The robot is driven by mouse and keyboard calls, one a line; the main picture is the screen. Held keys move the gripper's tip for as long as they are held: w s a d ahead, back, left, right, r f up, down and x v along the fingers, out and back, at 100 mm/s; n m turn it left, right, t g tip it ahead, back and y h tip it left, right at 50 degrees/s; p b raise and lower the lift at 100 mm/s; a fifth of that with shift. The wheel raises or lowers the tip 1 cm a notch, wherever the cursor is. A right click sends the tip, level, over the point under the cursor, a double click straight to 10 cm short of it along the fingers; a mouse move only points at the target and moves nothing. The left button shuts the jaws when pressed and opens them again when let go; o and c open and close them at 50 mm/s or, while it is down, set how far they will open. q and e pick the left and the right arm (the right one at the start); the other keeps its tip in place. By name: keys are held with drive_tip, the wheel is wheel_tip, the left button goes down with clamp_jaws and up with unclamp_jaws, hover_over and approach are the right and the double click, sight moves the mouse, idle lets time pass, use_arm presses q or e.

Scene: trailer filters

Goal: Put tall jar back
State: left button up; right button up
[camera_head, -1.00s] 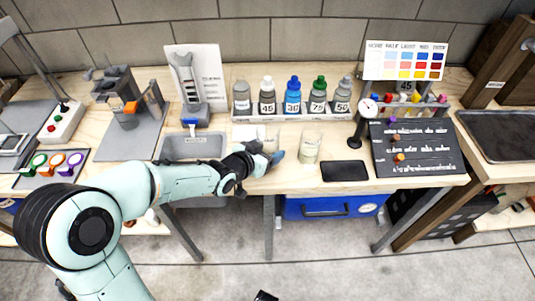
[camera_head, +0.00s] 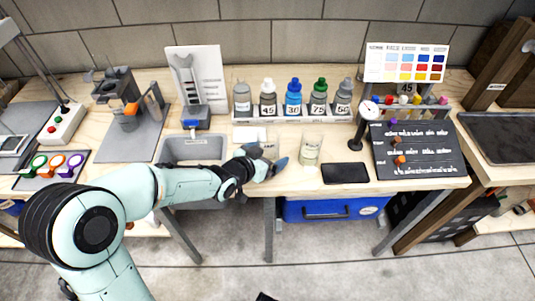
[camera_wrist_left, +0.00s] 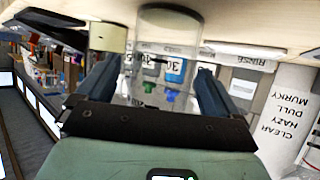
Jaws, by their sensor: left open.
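In the head view, a clear glass jar (camera_head: 311,149) with pale lower part stands on the bench right of my left gripper. A second clear glass (camera_head: 270,145) stands just beyond that gripper, partly hidden by it. I cannot tell which one the task calls the tall jar. My left gripper (camera_head: 270,168) is open, low over the front of the bench. In the left wrist view, which looks upside down, a clear jar (camera_wrist_left: 168,40) lies ahead between the spread fingers of the left gripper (camera_wrist_left: 157,85); no grip on it shows. My right gripper is out of view.
A rack (camera_head: 290,117) of several labelled bottles stands behind. A grey basin (camera_head: 180,153) is left of the gripper; a black pad (camera_head: 345,173) and dark board (camera_head: 420,165) are right. A white item (camera_head: 248,134) lies behind the gripper. The bench front edge is close.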

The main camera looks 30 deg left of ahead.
use_arm(q)
drive_tip(key=p+v, duration=0.2)
drive_tip(key=v, duration=1)
